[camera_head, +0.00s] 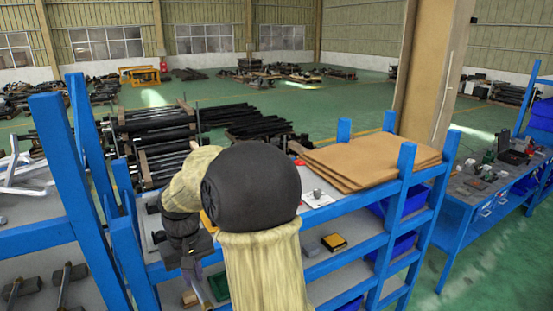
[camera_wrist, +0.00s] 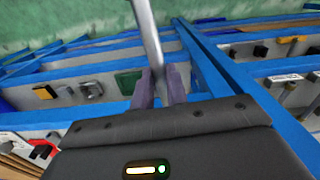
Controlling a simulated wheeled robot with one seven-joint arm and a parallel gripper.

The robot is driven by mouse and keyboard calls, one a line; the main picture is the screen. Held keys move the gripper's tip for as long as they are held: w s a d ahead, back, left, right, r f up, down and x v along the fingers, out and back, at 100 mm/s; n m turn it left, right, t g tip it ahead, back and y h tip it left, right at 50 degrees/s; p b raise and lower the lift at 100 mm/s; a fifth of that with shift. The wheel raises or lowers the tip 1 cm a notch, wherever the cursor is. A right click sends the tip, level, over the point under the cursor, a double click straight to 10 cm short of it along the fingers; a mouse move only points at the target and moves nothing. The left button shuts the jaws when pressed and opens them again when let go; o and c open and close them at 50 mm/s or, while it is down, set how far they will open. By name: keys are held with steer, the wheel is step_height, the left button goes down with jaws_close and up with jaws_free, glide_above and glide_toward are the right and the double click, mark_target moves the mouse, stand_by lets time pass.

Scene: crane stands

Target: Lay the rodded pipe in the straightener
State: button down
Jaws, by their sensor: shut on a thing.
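My gripper (camera_wrist: 160,88) is shut on a grey metal pipe (camera_wrist: 148,32), which runs up and away between the two purple fingers in the wrist view. Whether a rod sits inside the pipe cannot be told. In the head view, my gripper (camera_head: 191,270) points down beside the blue rack, with a short piece of the pipe (camera_head: 204,295) showing below it near the bottom edge. The pipe's far end is cut off in both views. I cannot make out the straightener for certain in either view.
The blue rack (camera_head: 340,211) bears brown cardboard sheets (camera_head: 375,158) and small parts. Blue uprights (camera_head: 68,170) stand close to my gripper on the left. Mallet-like tools (camera_head: 64,285) lie on a lower left shelf. A blue workbench (camera_head: 470,200) stands right, with green floor between.

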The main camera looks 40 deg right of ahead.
steer(key=a+f+b, duration=0.3)
steer(key=f+b, duration=0.2)
steer(key=f, duration=1.6)
steer(key=a+f+n+b, duration=0.1)
steer(key=a+f+b, duration=0.2)
steer(key=f, duration=1.8)
steer(key=a+f+n+b, duration=0.1)
steer(key=a+f+b, duration=0.2)
steer(key=f+b, duration=0.5)
step_height(320, 180, down, 13)
steer(key=shift+s+a+f+b, duration=0.1)
steer(key=shift+s+a+b, duration=0.1)
steer(key=shift+s+b, duration=0.25)
steer(key=shift+a, duration=0.1)
